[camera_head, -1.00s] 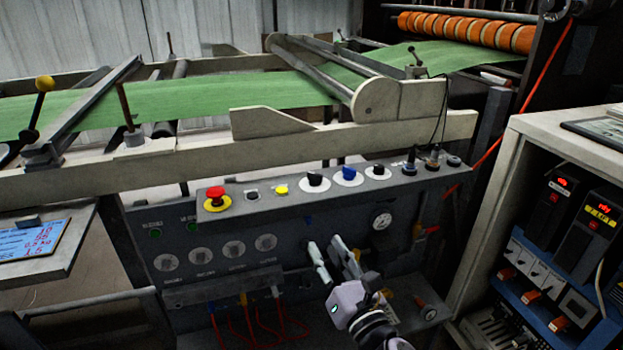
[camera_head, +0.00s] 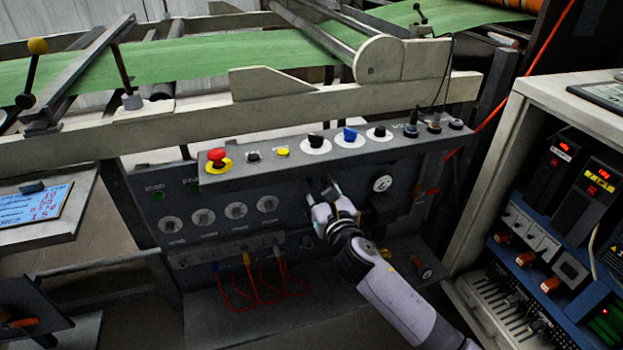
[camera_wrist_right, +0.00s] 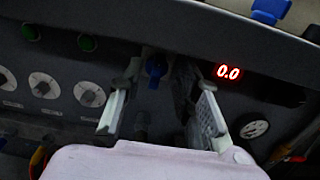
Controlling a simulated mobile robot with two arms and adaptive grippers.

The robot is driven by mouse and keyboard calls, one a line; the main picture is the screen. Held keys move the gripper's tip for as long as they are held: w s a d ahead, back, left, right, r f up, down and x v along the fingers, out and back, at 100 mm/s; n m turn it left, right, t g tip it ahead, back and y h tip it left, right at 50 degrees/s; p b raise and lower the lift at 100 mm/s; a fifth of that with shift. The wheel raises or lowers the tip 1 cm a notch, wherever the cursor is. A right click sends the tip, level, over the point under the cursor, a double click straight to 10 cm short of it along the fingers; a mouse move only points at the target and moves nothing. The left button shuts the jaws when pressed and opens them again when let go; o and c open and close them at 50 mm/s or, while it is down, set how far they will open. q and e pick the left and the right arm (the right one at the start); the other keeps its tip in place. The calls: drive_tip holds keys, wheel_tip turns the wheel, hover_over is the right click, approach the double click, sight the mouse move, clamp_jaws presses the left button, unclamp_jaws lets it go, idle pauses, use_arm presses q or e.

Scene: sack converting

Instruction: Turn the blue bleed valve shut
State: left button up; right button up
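A small blue valve handle (camera_wrist_right: 156,68) sticks out of the front of the grey control panel in the right wrist view. It appears upright there, between the two finger tips. In the head view it is hidden or too dark to make out behind my right gripper (camera_head: 322,187). That gripper points at the panel front with its fingers apart, on either side of the handle. I cannot tell whether either finger touches it. My left gripper is not in view.
Above, on the panel's sloped top, are a blue selector knob (camera_head: 350,135), a black knob (camera_head: 316,141) and a red stop button (camera_head: 217,157). A pressure gauge (camera_head: 382,183) is to the right. A red display (camera_wrist_right: 228,72) reads 0.0. Red hoses (camera_head: 283,278) hang below left.

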drive_tip(key=shift+b+x, duration=0.35)
drive_tip(key=shift+x, duration=1.75)
clamp_jaws()
